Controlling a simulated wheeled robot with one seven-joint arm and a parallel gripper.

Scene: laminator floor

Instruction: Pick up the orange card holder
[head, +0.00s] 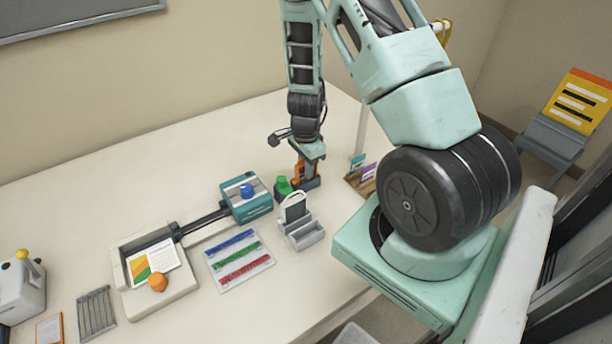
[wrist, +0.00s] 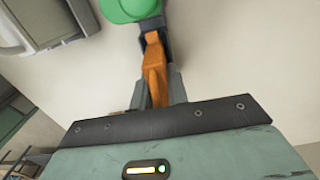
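My fingertips are largely hidden by the holder and the gripper body.
A green-knobbed object (head: 283,185) is close left of the holder. A grey card holder (head: 297,220) stands in front. A brown rack with cards (head: 362,180) is to the right. The table behind is clear.

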